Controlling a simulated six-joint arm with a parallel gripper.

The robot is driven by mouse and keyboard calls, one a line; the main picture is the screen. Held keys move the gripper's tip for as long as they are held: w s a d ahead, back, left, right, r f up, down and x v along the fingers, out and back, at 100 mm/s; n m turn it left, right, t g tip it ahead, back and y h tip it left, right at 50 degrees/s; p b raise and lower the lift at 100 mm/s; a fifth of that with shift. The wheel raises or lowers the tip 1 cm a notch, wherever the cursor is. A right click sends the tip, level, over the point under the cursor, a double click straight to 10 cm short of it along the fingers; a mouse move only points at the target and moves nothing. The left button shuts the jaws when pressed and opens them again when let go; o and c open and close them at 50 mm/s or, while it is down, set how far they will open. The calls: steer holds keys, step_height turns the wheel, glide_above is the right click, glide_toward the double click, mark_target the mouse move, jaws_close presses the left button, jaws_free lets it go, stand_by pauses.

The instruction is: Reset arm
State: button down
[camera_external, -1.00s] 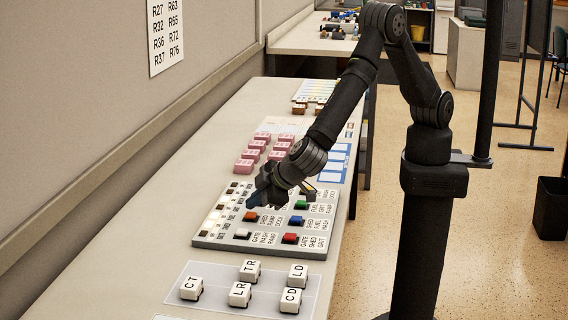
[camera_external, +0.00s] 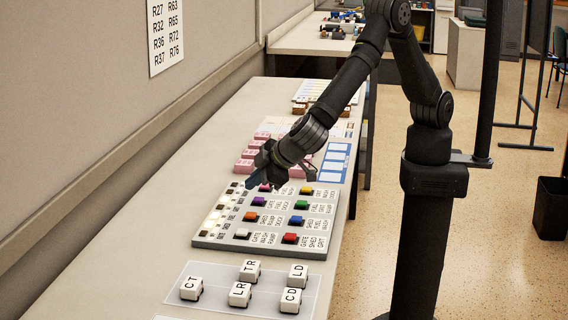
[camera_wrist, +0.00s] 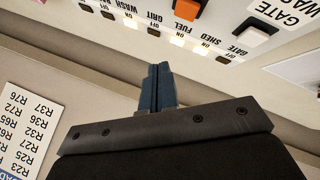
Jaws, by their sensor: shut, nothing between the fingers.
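My gripper (camera_external: 254,178) is shut and empty. In the external view it hangs above the far left part of the button panel (camera_external: 215,236), apart from the buttons as far as I can tell. In the wrist view the closed blue-grey fingertips of my gripper (camera_wrist: 157,72) point toward the panel's row of small switches. The panel carries orange (camera_external: 250,216), white (camera_external: 242,233), red (camera_external: 290,238), blue, green, purple and yellow buttons with printed labels. My forearm partly hides the pink blocks (camera_external: 245,165) behind the panel.
White lettered cubes (camera_external: 240,294) stand on a pale tray (camera_external: 219,276) in front of the panel. The wall with a code sheet (camera_external: 165,35) borders the table's left side. A strip of bare table (camera_external: 130,235) runs along the wall. A black pole stands at right.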

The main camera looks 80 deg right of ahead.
step_height(320, 180, down, 7)
steer(key=shift+r, duration=0.1)
step_height(320, 180, up, 17)
steer(key=w+m+g+y, duration=0.1)
steer(key=m+g+y, duration=0.3)
steer(key=g, duration=0.5)
steer(key=m+h, duration=0.1)
glide_toward(255, 214)
steer(key=shift+w+a+r, duration=0.15)
steer(key=shift+w, duration=0.3)
stand_by(2.4)
